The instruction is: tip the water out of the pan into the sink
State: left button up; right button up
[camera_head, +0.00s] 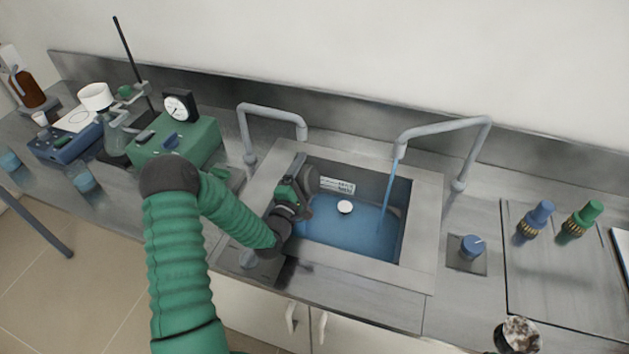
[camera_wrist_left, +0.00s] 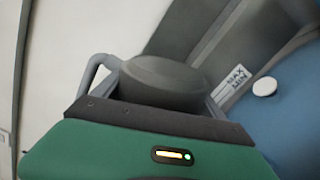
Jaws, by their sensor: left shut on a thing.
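My left gripper (camera_head: 292,192) is over the left side of the sink (camera_head: 418,215), its arm reaching in from the left. It is shut on a dark grey rounded thing, which I take to be the pan (camera_wrist_left: 165,80). In the head view the gripper hides most of it, and I cannot see into it or tell its tilt. Blue water (camera_head: 350,235) stands in the sink; it also shows in the left wrist view (camera_wrist_left: 295,120). A small white round piece (camera_head: 345,207) is at the water. My right gripper is not in view.
A thin blue stream (camera_head: 385,200) falls from the right tap (camera_head: 440,132) into the sink. The left tap (camera_head: 270,112) stands behind the gripper. A green gauge unit (camera_head: 190,140) is left. A blue knob (camera_head: 471,247) and two valves (camera_head: 535,222) are right.

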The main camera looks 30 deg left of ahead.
pick_arm(q)
jog(key=shift+a+f, duration=0.15)
jog(key=shift+a, duration=0.35)
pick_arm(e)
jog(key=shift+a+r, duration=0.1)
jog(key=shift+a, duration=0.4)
pick_arm(q)
jog(key=m, duration=0.2)
jog(key=r+m, duration=0.1)
jog(key=m, duration=0.2)
jog(key=r+m, duration=0.1)
jog(key=m, duration=0.2)
jog(key=shift+d, duration=0.25)
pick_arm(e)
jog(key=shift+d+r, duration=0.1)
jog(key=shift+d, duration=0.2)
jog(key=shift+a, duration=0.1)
